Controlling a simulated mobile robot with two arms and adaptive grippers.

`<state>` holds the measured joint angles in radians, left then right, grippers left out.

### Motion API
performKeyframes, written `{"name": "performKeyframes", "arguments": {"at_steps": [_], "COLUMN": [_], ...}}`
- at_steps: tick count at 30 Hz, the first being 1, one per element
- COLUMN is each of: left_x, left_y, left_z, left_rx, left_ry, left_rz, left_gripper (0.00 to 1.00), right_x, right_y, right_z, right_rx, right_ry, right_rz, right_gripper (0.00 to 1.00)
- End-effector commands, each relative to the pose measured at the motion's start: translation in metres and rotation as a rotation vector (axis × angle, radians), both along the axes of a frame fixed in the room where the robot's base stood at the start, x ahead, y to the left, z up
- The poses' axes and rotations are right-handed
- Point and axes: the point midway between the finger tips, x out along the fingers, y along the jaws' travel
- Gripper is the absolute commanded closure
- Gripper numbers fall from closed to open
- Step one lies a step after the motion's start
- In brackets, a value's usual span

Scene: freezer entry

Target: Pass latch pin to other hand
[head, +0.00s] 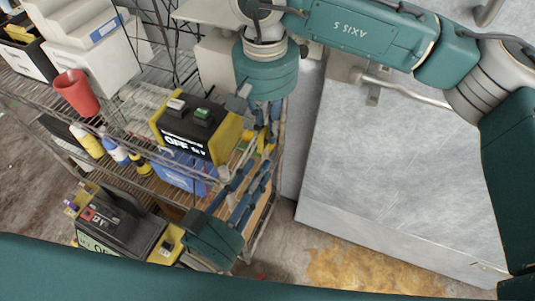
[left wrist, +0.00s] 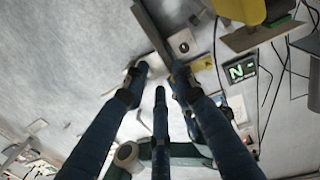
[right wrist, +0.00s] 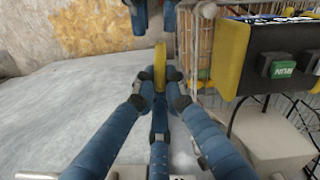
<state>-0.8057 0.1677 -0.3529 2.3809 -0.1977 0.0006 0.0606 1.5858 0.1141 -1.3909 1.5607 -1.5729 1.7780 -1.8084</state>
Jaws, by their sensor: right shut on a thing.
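The latch pin shows as a yellow piece (right wrist: 160,65) in the right wrist view, upright between the fingertips of my right gripper (right wrist: 159,92). My right gripper (head: 266,132) reaches down from the top in the head view and is shut on the pin. The fingers hide much of the pin. My left gripper (head: 248,170) is just below it in the head view, its fingers spread and pointing up toward the right gripper. In the left wrist view my left gripper (left wrist: 160,82) is open, with a gap between its fingertips. I see nothing held in it.
A black and yellow box marked OFF (head: 190,128) stands on the wire shelf close to both grippers. Bottles (head: 88,142), a red cup (head: 75,92) and a blue crate (head: 180,175) are also on the rack. A large grey metal panel (head: 395,165) lies to the right.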

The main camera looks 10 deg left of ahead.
Motion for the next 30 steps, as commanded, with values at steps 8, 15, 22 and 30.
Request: {"name": "performKeyframes", "arguments": {"at_steps": [8,15,22,30], "left_x": [0.046,0.061,0.062,0.062], "left_y": [-0.018,-0.024,-0.024,-0.024], "left_z": [0.001,0.001,0.0,0.0], "left_rx": [-0.001,-0.002,-0.001,0.0], "left_ry": [-0.004,-0.002,0.0,0.0], "left_rz": [-0.001,-0.001,-0.001,-0.001], "left_gripper": [0.74,0.74,0.74,1.0], "right_x": [-0.002,-0.002,-0.001,0.0], "right_y": [0.001,0.002,0.001,0.001], "right_z": [0.0,0.0,0.0,0.0], "right_rx": [0.003,0.003,0.002,0.002], "right_ry": [0.003,0.005,0.001,0.0], "right_rz": [0.003,0.005,0.002,0.001], "right_gripper": [1.0,1.0,1.0,1.0]}}
